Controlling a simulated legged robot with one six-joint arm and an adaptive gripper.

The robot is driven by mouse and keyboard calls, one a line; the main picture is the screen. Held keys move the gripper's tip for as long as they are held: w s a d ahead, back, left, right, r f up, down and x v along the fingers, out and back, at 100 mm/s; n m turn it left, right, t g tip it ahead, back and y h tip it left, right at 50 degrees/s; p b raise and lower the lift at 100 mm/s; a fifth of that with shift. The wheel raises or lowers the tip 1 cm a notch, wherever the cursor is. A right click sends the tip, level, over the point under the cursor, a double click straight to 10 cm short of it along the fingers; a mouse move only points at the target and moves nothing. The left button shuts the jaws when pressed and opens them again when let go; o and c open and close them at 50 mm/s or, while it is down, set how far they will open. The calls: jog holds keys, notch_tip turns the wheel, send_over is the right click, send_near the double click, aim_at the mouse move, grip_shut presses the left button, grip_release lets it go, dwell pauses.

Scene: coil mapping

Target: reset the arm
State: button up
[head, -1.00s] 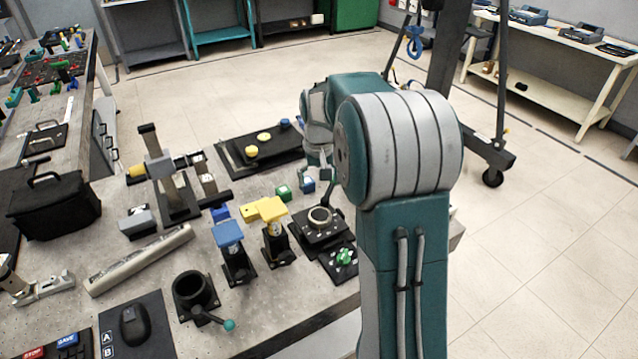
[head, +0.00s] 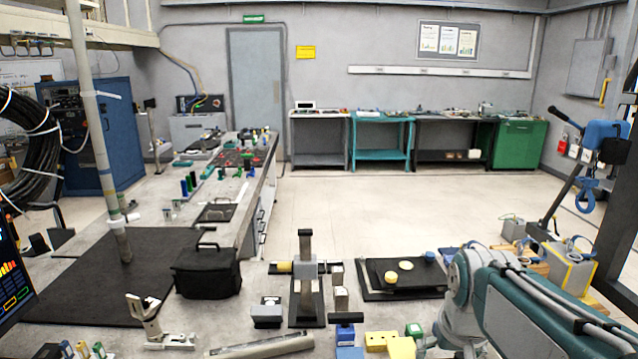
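My arm, teal and grey, reaches in from the lower right corner of the head view. Its grey wrist part hangs over the right side of the bench. The end of my gripper (head: 428,346) shows only partly at the bottom edge, near a yellow block (head: 381,340). Its fingers are too small and too cut off to tell whether they are open or shut, or whether they hold anything.
A pole (head: 95,130) rises at the left. A blue-topped hoist (head: 603,135) stands at the right. The floor behind is clear.

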jog(key=s+a+n+t, duration=0.1)
jog(key=s+a, duration=0.3)
jog(key=s, duration=0.8)
jog(key=shift+a+f+t, duration=0.2)
jog(key=shift+f+t, duration=0.2)
jog(key=shift+t, duration=0.3)
